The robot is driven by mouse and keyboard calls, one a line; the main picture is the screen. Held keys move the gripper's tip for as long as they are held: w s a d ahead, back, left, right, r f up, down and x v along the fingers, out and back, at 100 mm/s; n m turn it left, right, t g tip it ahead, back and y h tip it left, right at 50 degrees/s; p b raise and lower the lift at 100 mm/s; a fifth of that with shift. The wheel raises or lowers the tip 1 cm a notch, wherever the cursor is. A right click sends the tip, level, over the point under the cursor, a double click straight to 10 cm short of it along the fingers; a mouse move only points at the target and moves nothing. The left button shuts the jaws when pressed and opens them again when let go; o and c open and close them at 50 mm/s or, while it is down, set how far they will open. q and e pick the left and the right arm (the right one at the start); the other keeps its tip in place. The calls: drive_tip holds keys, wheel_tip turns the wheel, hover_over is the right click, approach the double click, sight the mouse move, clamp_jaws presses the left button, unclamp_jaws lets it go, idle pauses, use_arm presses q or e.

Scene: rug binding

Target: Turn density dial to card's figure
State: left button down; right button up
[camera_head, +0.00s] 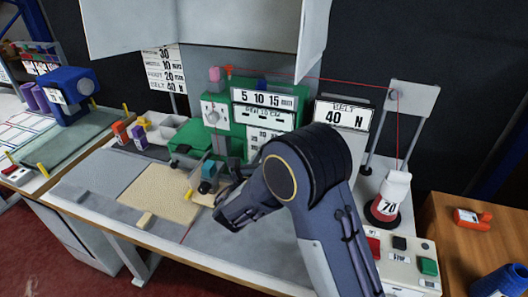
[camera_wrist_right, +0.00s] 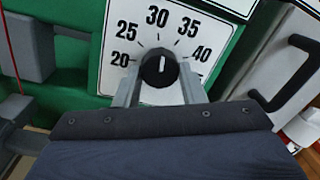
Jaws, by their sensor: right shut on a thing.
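The dial (camera_wrist_right: 160,68) is a round black knob on a white plate marked 20, 25, 30, 35 and 40. Its white mark points nearly straight up, close to 30. My right gripper (camera_wrist_right: 159,86) is shut on the dial, one finger on each side. In the head view my right arm covers the dial. A white card (camera_head: 162,70) at the back left lists several figures, including 30, 10, 20 and 40 N; its words are too small to read surely. My left gripper is not in view.
A green machine (camera_head: 180,162) stands mid-table, with a 5 10 15 plate (camera_head: 263,98) and a 40 N display (camera_head: 343,115) beside it. A red thread runs to a cone (camera_head: 383,207) on the right. A black handle (camera_wrist_right: 292,70) is close right of the gripper.

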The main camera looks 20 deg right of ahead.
drive_tip(key=shift+n+p, duration=0.65)
drive_tip(key=shift+n, duration=0.25)
drive_tip(key=o, duration=1)
drive_tip(key=b+v, duration=0.1)
drive_tip(key=v, duration=0.6)
drive_tip(key=shift+s+a, duration=0.2)
drive_tip(key=shift+s, duration=0.15)
